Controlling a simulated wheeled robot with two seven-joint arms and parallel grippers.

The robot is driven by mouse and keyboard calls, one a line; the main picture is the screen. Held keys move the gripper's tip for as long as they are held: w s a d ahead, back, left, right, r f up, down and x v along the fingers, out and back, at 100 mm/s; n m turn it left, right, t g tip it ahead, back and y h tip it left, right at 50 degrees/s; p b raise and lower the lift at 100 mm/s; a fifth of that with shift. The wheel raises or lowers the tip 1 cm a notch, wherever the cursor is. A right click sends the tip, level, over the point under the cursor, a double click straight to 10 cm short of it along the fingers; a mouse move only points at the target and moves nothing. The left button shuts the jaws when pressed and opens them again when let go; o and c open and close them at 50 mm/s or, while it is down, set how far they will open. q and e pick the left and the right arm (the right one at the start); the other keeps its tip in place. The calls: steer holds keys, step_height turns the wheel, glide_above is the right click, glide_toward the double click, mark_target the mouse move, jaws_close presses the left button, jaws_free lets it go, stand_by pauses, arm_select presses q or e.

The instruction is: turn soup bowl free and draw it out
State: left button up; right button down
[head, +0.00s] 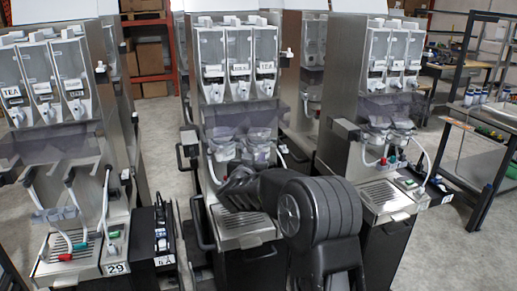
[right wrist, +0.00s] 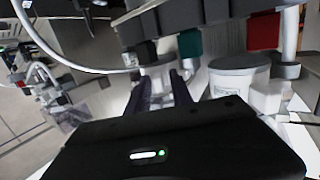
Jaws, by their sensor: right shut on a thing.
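Two translucent bowls sit side by side under the canisters of the middle dispenser, a left one (head: 222,148) and a right one (head: 259,150). My right gripper (right wrist: 161,86) has its two dark fingers on either side of a pale bowl (right wrist: 157,72), which I take as the soup bowl, and is shut on it. The bowl is still up against the dark blocks of the dispenser; whether it is turned cannot be told. A second white bowl (right wrist: 240,74) stands to its right in the wrist view. In the head view my right arm hides the fingertips. My left gripper is not in view.
Similar dispensers stand at left (head: 60,150) and right (head: 375,110). A drip tray (head: 240,222) lies below my right wrist. White hoses hang near the bowls. Grey floor shows between the machines.

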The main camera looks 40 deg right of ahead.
steer(key=shift+d+r, duration=0.35)
steer(key=shift+r, duration=0.1)
steer(key=shift+s+d+r+n+t+y+b, duration=0.2)
steer(key=shift+n+t+y+b, duration=0.25)
steer(key=shift+b, duration=0.45)
steer(key=shift+s+d+f+n+t+y+b, duration=0.1)
steer(key=shift+s+n+t+y+b, duration=0.25)
steer(key=shift+b, duration=0.5)
steer(key=shift+w, duration=0.1)
steer(key=shift+s+d+n+t+y+b, duration=0.2)
steer(key=shift+n+t+y+b, duration=0.3)
steer(key=shift+b, duration=0.9)
steer(key=shift+s+d+n+t+y+b, duration=0.15)
steer(key=shift+n+t+y+b, duration=0.3)
steer(key=shift+b, duration=0.9)
